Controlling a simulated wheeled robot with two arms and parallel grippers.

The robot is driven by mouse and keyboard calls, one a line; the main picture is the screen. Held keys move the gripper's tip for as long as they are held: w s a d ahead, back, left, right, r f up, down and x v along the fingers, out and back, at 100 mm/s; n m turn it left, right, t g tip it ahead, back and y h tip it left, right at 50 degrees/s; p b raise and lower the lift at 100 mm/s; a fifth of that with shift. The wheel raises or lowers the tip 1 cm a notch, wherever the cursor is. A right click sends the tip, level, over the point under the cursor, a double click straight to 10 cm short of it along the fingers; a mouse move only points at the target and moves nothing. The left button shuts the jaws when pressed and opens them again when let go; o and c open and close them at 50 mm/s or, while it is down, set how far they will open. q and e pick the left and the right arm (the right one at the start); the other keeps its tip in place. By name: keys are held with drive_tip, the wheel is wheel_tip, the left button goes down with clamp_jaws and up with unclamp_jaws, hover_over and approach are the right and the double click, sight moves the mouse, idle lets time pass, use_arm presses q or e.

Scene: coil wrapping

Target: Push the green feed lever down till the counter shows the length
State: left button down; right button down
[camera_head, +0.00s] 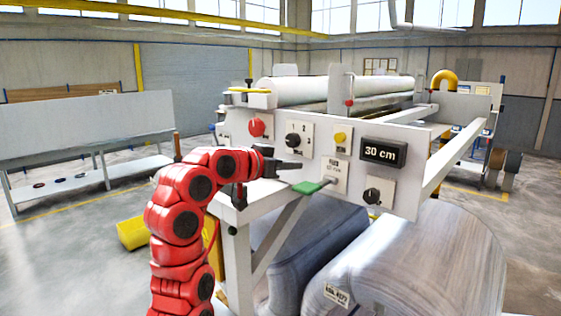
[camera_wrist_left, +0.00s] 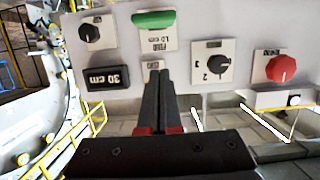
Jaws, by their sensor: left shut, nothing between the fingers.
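The green feed lever (camera_head: 308,187) sticks out from a labelled plate low on the white machine panel. It shows upside down at the top of the left wrist view (camera_wrist_left: 153,19). The black counter (camera_head: 382,152) reads 30 cm; it also shows in the left wrist view (camera_wrist_left: 108,78). My left gripper (camera_head: 299,166) is shut and empty, its fingers pointing at the panel just above the lever. In the left wrist view its fingertips (camera_wrist_left: 157,72) show a gap to the lever. My right gripper is not in view.
The panel also carries a red knob (camera_head: 257,127), a black selector (camera_head: 293,140), a yellow button (camera_head: 340,137) and a lower black knob (camera_head: 372,196). Large wrapped rolls (camera_head: 420,260) lie below the panel. A white bench (camera_head: 90,170) stands at the left, with open floor before it.

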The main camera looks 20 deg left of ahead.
sight(300, 188)
use_arm(q)
drive_tip(key=p+x, duration=0.1)
drive_tip(key=x, duration=0.3)
drive_tip(key=shift+r+p, duration=0.1)
drive_tip(key=shift+p, duration=0.2)
wheel_tip(300, 188, down, 2)
drive_tip(key=shift+f, duration=0.1)
drive_tip(key=shift+f+p, duration=0.65)
drive_tip(key=shift+f, duration=0.35)
drive_tip(key=shift+s, duration=0.1)
